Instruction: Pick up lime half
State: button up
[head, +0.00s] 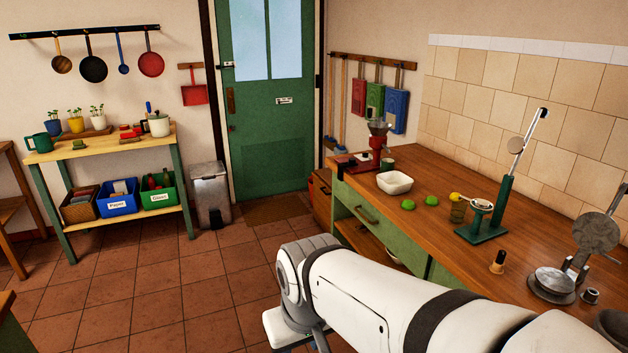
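Two small bright green pieces that look like lime halves lie on the wooden counter at the right. One lime half (408,204) is a little left of and nearer than the other lime half (431,200). They are apart from each other, just in front of a white bowl. My white arm crosses the lower right of the head view, and its far joint bends downward near the bottom middle. My gripper does not show, so its opening and contents cannot be seen.
A red grinder (378,145) is at the far end. Tiled floor (180,290) is open at left.

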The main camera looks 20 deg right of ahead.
aim_at(430, 200)
jog(key=i, duration=2.6)
jog(key=z, duration=3.05)
jog(key=i, duration=1)
